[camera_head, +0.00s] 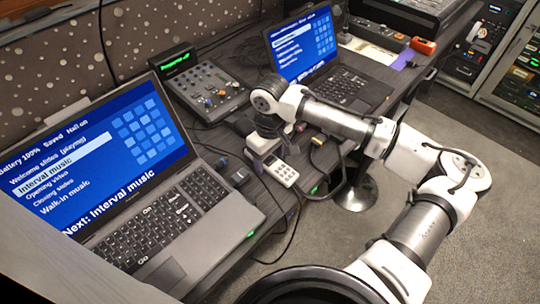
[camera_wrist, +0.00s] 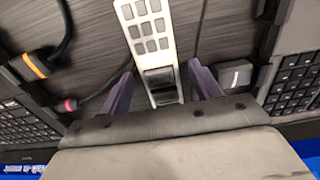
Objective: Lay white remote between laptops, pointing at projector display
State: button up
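The white remote (camera_head: 282,171), with a grey keypad, is between the two laptops near the desk's front edge, its keypad end towards that edge. It also shows in the wrist view (camera_wrist: 148,28). My gripper (camera_head: 266,148) is above its rear part. In the wrist view its two purple fingers (camera_wrist: 161,68) stand either side of the remote with a visible gap, so it looks open. The near laptop (camera_head: 140,235) and far laptop (camera_head: 347,88) are open with blue screens. The small projector display (camera_head: 175,60) with green text stands behind, left of the mixer.
A fader mixer (camera_head: 208,92) sits behind the remote. Cables with yellow (camera_wrist: 34,66) and pink (camera_wrist: 70,104) bands lie beside it. A small grey block (camera_wrist: 235,74) lies on its other side. An orange item (camera_head: 423,46) is at the far right. Bare desk is narrow here.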

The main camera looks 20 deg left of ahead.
aim_at(270, 159)
notch_tip(270, 159, up, 12)
jog(key=shift+r+b, duration=0.15)
jog(key=shift+b, duration=0.25)
dwell(2.2)
